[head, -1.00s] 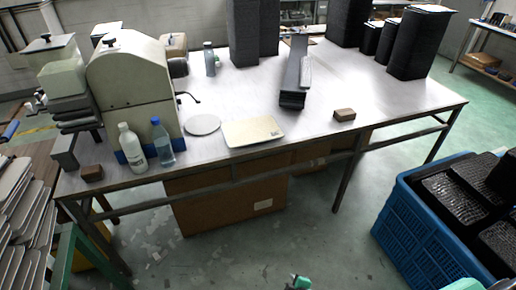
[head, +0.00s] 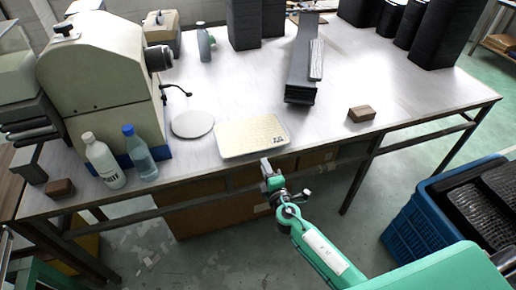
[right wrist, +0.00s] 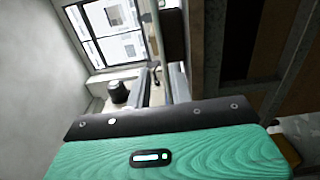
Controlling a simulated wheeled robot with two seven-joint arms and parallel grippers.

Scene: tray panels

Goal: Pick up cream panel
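The cream panel (head: 250,137) is a flat, rounded rectangle lying on the metal table, close to its front edge. A small dark mark shows at its right front corner. My right gripper (head: 266,164) is at the table's front edge, just in front of the panel's near side. It appears very close to the panel, but I cannot tell whether they touch. Its fingers are too small in the head view to show a gap. The right wrist view shows mostly my green wrist housing and does not show the panel clearly. My left gripper is not in view.
On the metal table (head: 400,95), a round grey disc (head: 192,124) lies left of the panel, and two bottles (head: 102,162) stand farther left. A brown block (head: 361,114) is to the right. Dark stacked trays (head: 302,70) lie behind. A blue crate (head: 415,220) stands at right.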

